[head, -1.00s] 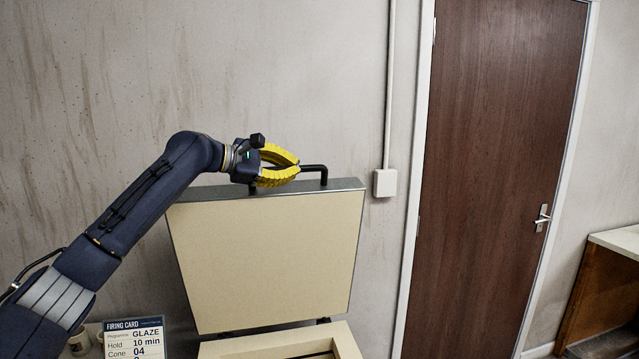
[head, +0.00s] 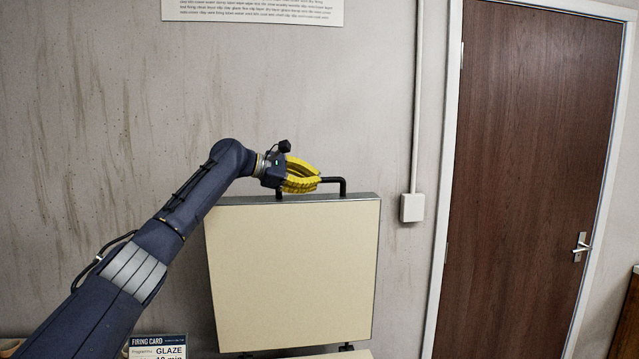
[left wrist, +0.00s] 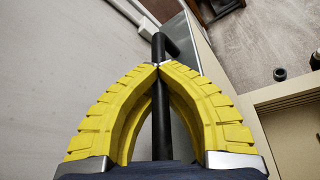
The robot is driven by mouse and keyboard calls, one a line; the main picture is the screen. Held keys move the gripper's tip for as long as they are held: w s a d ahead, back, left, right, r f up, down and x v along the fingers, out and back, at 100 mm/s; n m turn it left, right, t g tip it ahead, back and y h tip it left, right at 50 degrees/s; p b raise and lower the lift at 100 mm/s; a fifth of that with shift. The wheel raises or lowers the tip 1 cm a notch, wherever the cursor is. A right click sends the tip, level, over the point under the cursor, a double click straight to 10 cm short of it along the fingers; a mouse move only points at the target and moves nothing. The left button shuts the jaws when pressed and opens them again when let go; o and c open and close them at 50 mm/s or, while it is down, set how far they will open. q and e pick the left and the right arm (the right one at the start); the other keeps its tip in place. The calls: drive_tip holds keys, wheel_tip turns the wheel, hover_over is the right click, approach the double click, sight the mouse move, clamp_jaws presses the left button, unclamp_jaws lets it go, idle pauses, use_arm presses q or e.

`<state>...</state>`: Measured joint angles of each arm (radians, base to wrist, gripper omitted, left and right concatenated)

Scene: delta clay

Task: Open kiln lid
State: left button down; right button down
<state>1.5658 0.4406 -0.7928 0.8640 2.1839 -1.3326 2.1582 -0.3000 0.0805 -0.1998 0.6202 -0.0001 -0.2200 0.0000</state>
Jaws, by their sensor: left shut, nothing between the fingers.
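The kiln lid (head: 293,275) stands raised, its cream inner face toward me and its grey top edge near the wall. A black bar handle (head: 331,181) sits on that edge. My left gripper (head: 319,183) is at the handle, its yellow fingers shut with tips meeting. In the left wrist view, the handle (left wrist: 160,110) runs lengthwise behind the meeting fingertips (left wrist: 158,66), with no grip on it visible. My right gripper is not in view.
The stained wall (head: 120,110) is close behind the lid. A conduit with a white box (head: 412,208) runs right of the lid. A brown door (head: 535,180) stands farther right. A firing card (head: 158,347) is at the lower left.

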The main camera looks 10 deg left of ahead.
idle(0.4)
use_arm(q)
drive_tip(key=c, duration=1.4)
unclamp_jaws()
drive_tip(key=shift+o, duration=0.2)
drive_tip(key=v, duration=1.2)
drive_tip(key=shift+c, duration=0.5)
